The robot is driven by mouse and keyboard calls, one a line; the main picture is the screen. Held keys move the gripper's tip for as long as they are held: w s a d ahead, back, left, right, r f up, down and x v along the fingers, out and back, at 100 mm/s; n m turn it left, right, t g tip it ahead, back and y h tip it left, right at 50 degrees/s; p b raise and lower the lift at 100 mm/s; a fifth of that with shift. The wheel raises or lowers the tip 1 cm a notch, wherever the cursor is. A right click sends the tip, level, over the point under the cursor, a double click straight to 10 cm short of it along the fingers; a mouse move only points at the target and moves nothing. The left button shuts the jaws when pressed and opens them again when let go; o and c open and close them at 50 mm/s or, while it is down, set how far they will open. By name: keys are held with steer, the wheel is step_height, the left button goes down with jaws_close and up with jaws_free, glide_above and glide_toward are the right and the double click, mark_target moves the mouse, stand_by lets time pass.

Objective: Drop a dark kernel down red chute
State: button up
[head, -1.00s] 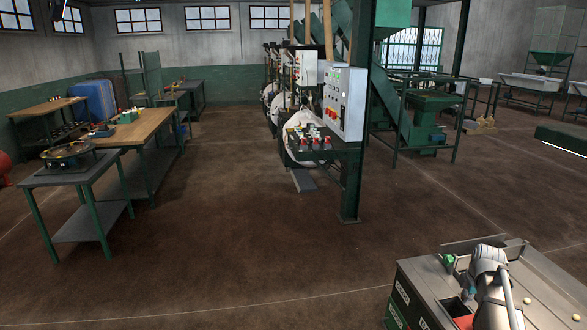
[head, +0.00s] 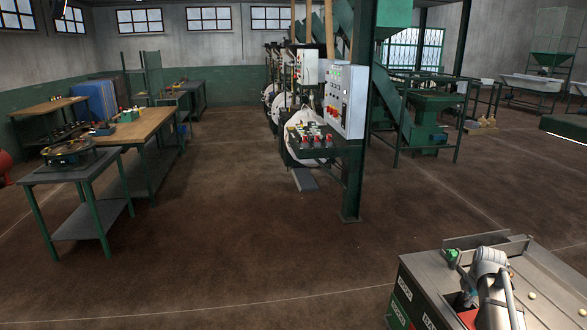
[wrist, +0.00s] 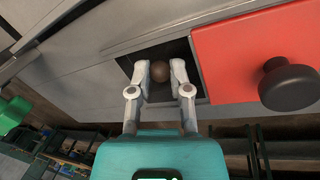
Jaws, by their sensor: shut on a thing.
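A dark brown round kernel (wrist: 160,71) sits between the fingertips of my gripper (wrist: 155,75) in the wrist view. My gripper is shut on it, over or at a dark square opening (wrist: 187,88) in a grey bench top. The depth of the kernel relative to the rim cannot be told. A red panel (wrist: 235,60) lies right of the opening; part of the red also shows in the head view (head: 468,318). My arm hides the kernel and fingertips in the head view.
A black knob (wrist: 289,84) stands on the red panel, close to my right finger. A green part (wrist: 14,114) is at the left. The grey bench (head: 430,268) has labelled sides and a pale ball (head: 532,296) on top. Open floor lies beyond it.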

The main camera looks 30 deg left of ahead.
steer(key=shift+s+b+x, duration=0.25)
steer(key=shift+b+x, duration=0.75)
steer(key=shift+x, duration=0.3)
steer(key=shift+f, duration=0.1)
steer(key=o, duration=0.7)
steer(key=shift+o, duration=0.2)
steer(key=shift+s, duration=0.15)
